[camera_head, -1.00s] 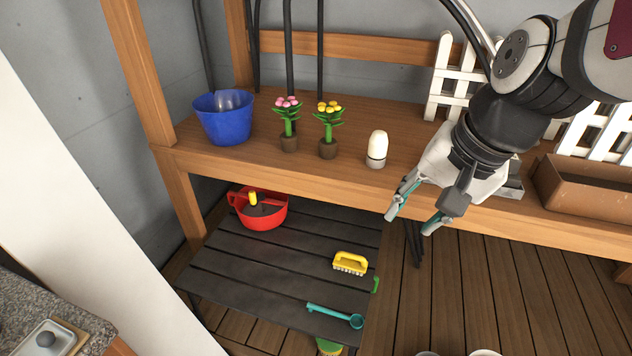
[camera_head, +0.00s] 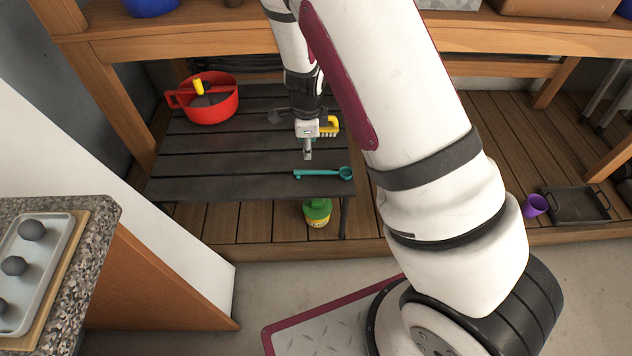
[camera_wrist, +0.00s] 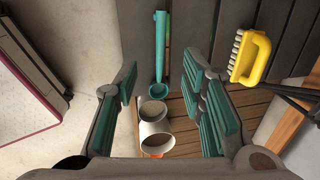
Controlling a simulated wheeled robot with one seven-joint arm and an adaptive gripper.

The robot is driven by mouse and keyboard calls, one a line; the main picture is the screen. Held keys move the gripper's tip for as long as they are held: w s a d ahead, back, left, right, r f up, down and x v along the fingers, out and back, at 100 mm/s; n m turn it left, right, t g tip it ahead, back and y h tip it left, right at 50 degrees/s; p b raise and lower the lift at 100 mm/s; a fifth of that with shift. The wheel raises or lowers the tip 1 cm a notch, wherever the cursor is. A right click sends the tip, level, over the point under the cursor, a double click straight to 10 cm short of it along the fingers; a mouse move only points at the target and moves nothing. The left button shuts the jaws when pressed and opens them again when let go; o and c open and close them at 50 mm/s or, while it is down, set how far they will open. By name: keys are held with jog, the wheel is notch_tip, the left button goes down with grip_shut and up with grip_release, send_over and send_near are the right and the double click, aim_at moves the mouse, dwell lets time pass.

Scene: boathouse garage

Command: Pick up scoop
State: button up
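The teal scoop (camera_head: 325,175) lies flat near the front edge of the dark slatted table (camera_head: 215,187), its bowl at the right end. In the wrist view the scoop (camera_wrist: 160,55) shows between my fingers, its handle running up the picture and its bowl lower. My gripper (camera_head: 308,154) is above the table, just behind the scoop in the head view. In the wrist view my gripper (camera_wrist: 160,68) is open, with teal-padded fingers apart on either side and nothing held. The exact height above the scoop is hard to tell.
A yellow brush (camera_head: 330,125) lies right beside my gripper; it also shows in the wrist view (camera_wrist: 250,57). A red pot (camera_head: 210,103) stands at the table's back left. A green container (camera_head: 317,211) stands below the front edge. The wooden bench (camera_head: 190,45) rises behind.

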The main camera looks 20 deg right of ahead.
notch_tip(320, 180, down, 2)
jog(key=b, duration=0.3)
send_over(308, 171)
jog(key=s, duration=0.1)
jog(key=f, duration=0.7)
jog(key=shift+s+a, duration=0.2)
jog(key=shift+a, duration=0.05)
jog(key=shift+w+d+f+b, duration=0.1)
jog(key=shift+w+f+b, duration=0.15)
jog(key=shift+f+b, duration=0.5)
jog(key=shift+w+d+f+b, duration=0.1)
jog(key=shift+w+f+b, duration=0.1)
jog(key=shift+f, duration=1)
jog(key=shift+w+d+f+b, duration=0.1)
jog(key=shift+w+f+b, duration=0.15)
jog(key=shift+f+b, duration=0.5)
jog(key=shift+f+p, duration=0.1)
jog(key=shift+p, duration=0.2)
grip_shut()
